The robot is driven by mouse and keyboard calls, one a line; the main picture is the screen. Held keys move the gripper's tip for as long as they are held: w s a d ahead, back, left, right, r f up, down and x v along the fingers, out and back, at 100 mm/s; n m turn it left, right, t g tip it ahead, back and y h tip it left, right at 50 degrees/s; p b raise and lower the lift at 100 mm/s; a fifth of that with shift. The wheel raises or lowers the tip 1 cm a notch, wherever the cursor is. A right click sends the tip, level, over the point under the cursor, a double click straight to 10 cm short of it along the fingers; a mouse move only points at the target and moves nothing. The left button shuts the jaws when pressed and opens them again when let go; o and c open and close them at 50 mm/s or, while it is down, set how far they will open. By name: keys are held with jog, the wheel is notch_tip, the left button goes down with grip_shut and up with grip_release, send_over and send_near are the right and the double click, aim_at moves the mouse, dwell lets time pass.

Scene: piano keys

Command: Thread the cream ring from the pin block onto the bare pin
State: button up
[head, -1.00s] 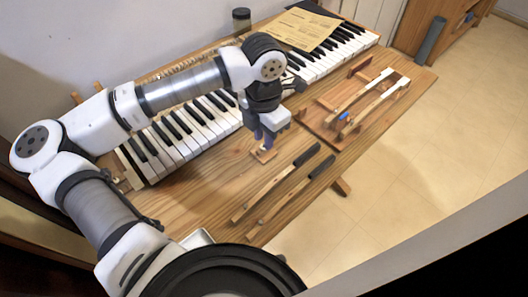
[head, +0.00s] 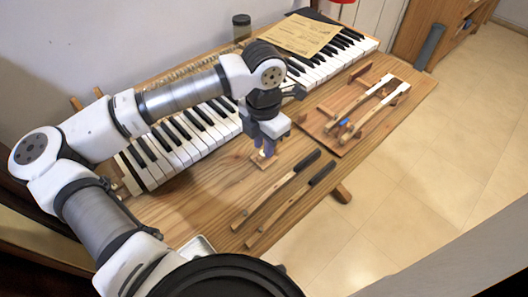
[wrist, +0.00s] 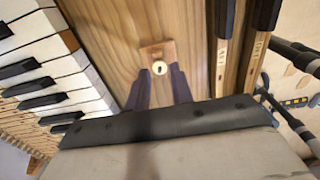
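The small wooden pin block (head: 259,162) lies on the workbench, in front of the piano keys. In the wrist view, the pin block (wrist: 157,54) has a small pale cream ring (wrist: 160,68) around a pin, near its end closest to my gripper. My gripper (head: 268,151) points down over the block. In the wrist view my gripper (wrist: 158,78) has its two dark fingers apart, one on each side of the ring, with nothing visibly held. Whether the fingers touch the block cannot be told. The bare pin cannot be made out.
Two loose keys with black ends (head: 285,190) lie right of the block. A wooden jig (head: 345,130) holding keys and a blue piece (head: 344,122) stands farther right. The piano keyboard (head: 180,140) runs behind. Bare bench (head: 200,200) lies left of the loose keys.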

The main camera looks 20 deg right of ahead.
jog(key=shift+f+b, duration=0.6)
jog(key=shift+b, duration=0.15)
dwell(0.3)
jog(key=shift+c, duration=1.2)
jog(key=shift+r, duration=0.35)
jog(key=shift+r+p, duration=0.3)
jog(key=shift+r, duration=0.85)
jog(key=shift+r, duration=0.1)
notch_tip(320, 180, up, 6)
jog(key=p, duration=0.3)
